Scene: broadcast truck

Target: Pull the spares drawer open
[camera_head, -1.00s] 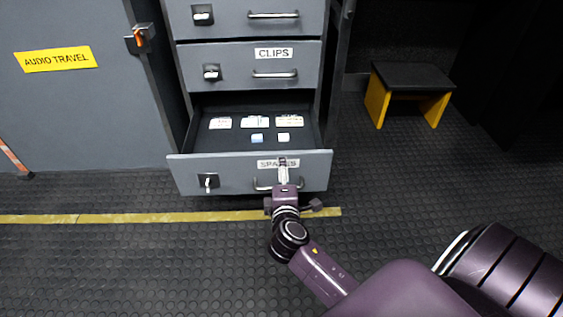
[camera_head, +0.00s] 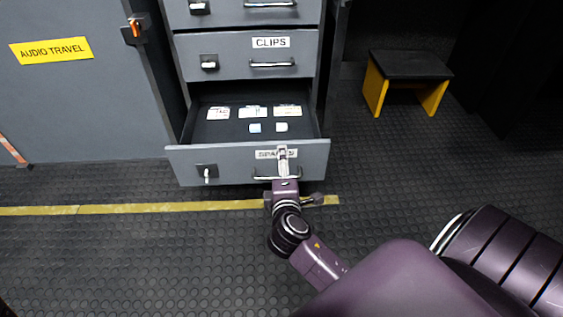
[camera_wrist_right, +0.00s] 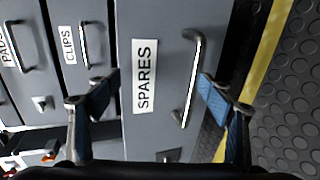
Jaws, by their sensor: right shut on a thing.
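The spares drawer (camera_head: 190,166) stands out from the grey cabinet, its inside showing. Its front carries a SPARES label, partly covered by my gripper in the head view, and a metal handle (camera_head: 262,177). In the right wrist view the label (camera_wrist_right: 144,76) and handle (camera_wrist_right: 191,82) show plainly. My right gripper (camera_head: 283,160) is at the drawer front, shut on the handle. In the right wrist view its fingers (camera_wrist_right: 155,95) lie on either side of the picture's middle. My left gripper is not in view.
The CLIPS drawer (camera_head: 225,60) above is closed. Several small cards and blocks (camera_head: 253,112) lie inside the spares drawer. A latch (camera_head: 206,171) sits at its front left. A black-and-yellow step stool (camera_head: 409,66) stands at right. The floor before the drawer has a yellow stripe (camera_head: 120,208).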

